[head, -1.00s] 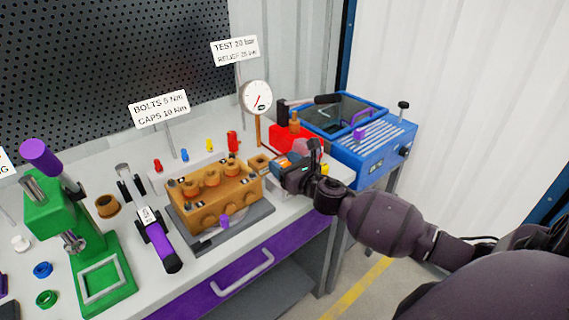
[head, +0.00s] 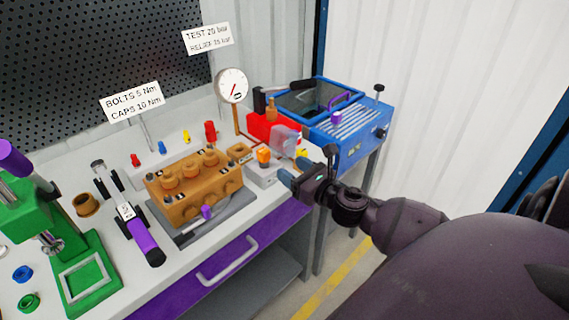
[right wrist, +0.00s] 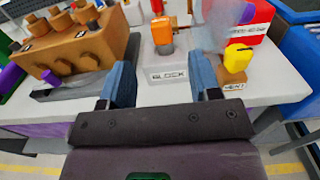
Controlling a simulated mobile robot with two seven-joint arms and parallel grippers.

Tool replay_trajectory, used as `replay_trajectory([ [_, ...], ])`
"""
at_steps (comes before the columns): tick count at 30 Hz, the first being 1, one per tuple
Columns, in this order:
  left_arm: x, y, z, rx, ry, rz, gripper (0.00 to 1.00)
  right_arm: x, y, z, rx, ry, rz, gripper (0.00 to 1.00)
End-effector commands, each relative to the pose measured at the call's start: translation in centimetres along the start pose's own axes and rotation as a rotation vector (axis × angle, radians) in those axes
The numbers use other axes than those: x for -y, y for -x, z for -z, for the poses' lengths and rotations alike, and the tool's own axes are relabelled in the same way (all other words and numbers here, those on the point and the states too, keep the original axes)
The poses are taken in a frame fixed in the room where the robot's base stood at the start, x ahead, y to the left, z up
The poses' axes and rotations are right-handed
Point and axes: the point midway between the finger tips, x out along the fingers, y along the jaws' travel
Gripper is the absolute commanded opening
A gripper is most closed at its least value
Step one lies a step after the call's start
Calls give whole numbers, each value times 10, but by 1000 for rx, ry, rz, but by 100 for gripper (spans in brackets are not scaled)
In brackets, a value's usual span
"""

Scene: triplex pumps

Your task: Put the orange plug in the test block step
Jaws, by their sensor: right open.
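The orange plug (head: 264,155) stands upright on the grey test block (head: 262,176), which sits at the bench's right front. In the right wrist view the plug (right wrist: 162,36) rises from the top of the block (right wrist: 166,68), whose front label reads "BLOCK". How deep the plug sits is hidden. My right gripper (head: 284,178) is open and empty, in front of the block and apart from the plug. In the right wrist view its blue fingers (right wrist: 162,82) are spread wide, with the block and plug beyond the gap. My left gripper is not in view.
A brown pump body (head: 190,190) stands left of the block. A clear shield (head: 285,138), a red unit (head: 262,125) and a yellow part (right wrist: 238,58) are close by on the right. The pressure gauge (head: 232,86) stands behind. A blue machine (head: 345,125) is farther right.

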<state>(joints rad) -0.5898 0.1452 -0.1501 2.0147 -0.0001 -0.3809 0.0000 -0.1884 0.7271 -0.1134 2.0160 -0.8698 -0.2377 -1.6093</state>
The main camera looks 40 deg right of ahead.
Motion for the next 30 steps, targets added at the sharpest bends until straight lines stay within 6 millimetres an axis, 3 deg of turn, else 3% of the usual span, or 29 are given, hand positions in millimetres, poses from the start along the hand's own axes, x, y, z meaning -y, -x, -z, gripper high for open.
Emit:
replay_trajectory([
  [5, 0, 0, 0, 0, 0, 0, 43, -1, 10, 5, -10, -58, 9, 57],
  [8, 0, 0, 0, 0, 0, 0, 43, -5, 20, 24, -43, -247, 38, 57],
  [14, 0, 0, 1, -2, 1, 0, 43, -25, 60, 85, -129, -957, 186, 57],
  [21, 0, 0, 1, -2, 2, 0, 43, -64, 116, 152, -139, -1873, 465, 57],
  [27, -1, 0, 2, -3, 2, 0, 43, -103, 157, 190, -41, -2530, 727, 57],
  [30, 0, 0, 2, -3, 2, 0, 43, -117, 170, 200, 19, -2746, 825, 57],
])
